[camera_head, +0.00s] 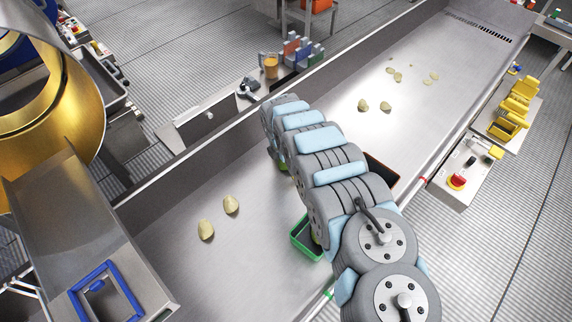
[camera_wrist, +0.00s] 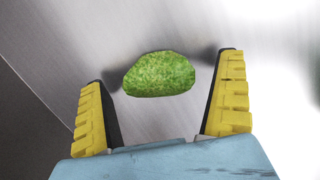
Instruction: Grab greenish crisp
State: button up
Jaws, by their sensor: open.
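The greenish crisp (camera_wrist: 158,76) is bright green and rounded. In the wrist view it lies on the bare metal surface, between and slightly beyond my fingertips. My gripper (camera_wrist: 165,68) is open, with one yellow and black finger on each side of the crisp. I see no clear contact between the fingers and the crisp. In the head view my arm reaches down over the metal conveyor trough (camera_head: 180,262) and largely hides the gripper. A small green patch shows at the arm's far end; I cannot tell for sure that it is the crisp.
Pale crisps (camera_head: 206,230) lie to the left in the trough, with several more (camera_head: 386,106) farther up. A green-rimmed bin (camera_head: 301,243) and a red-rimmed dark bin (camera_head: 382,164) sit beside my arm. The trough's raised far wall (camera_head: 225,123) runs behind. A golden drum (camera_head: 82,110) stands left.

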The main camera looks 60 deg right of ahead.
jog(key=c, duration=0.8)
jog(key=shift+r, duration=0.15)
notch_tip(320, 180, up, 4)
jog(key=p, duration=0.3)
jog(key=shift+p, duration=0.3)
jog(key=s+a+r+p, duration=0.2)
jog(key=s+r+p, duration=0.1)
jog(key=p, duration=0.3)
jog(key=s+a+r+p, duration=0.2)
jog(key=s+a+p, duration=0.1)
jog(key=p, duration=0.4)
jog(key=s+a+r+p, duration=0.3)
jog(key=s+p, duration=0.1)
jog(key=p, duration=0.3)
jog(key=shift+s+a+r, duration=0.2)
jog(key=shift+s+r, duration=0.15)
jog(key=shift+s, duration=0.05)
